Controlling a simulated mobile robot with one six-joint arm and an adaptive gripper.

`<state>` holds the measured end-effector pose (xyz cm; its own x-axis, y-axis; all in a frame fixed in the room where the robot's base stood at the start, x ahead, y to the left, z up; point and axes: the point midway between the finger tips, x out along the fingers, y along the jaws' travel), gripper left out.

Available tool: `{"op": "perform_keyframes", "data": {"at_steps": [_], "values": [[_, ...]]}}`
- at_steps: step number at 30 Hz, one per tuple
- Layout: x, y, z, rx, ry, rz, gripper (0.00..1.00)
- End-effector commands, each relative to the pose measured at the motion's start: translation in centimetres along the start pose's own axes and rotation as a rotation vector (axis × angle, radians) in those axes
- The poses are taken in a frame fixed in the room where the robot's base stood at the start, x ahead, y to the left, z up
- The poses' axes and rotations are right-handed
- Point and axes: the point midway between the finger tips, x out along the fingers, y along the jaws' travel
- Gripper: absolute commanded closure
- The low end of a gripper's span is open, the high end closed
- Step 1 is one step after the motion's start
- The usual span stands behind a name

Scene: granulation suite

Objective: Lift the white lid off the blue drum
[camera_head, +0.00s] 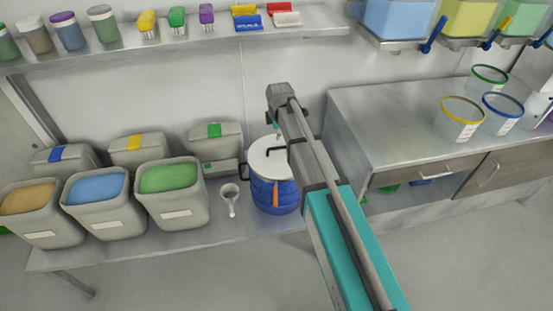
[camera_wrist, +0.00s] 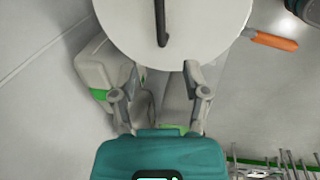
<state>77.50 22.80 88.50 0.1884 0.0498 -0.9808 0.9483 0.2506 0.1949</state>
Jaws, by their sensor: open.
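The blue drum (camera_head: 268,192) stands on the low bench, with the white lid (camera_head: 268,158) on top. An orange piece (camera_head: 276,192) shows on the drum's side, and dark handles stick out near its rim. In the wrist view the lid (camera_wrist: 120,25) fills the upper middle, with a dark bar handle (camera_wrist: 161,22) across it. My gripper (camera_wrist: 162,70) is open, its fingertips apart at the lid's lower edge, with nothing between them. The handle lies beyond the fingertips. In the head view my arm covers the right of the drum, and the fingers cannot be made out clearly.
Open bins, one with blue powder (camera_head: 97,187), and a white scoop (camera_head: 230,197) stand left of the drum. A steel counter (camera_head: 390,120) with clear tubs is to the right. A shelf (camera_head: 200,48) with jars and brushes runs above. Bare floor lies in front.

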Motion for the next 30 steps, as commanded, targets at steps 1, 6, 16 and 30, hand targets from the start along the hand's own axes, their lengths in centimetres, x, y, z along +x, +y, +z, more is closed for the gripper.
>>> {"op": "perform_keyframes", "data": {"at_steps": [1, 6, 16, 30], "values": [[0.8, 0.0, 0.0, 0.000, 0.000, 0.000, 0.40], [2.1, 0.0, 0.0, 0.000, 0.000, 0.000, 0.40], [4.6, -0.1, -0.1, -0.001, 0.000, 0.000, 0.40], [6.0, 0.0, -0.1, -0.001, 0.000, 0.000, 0.40]]}}
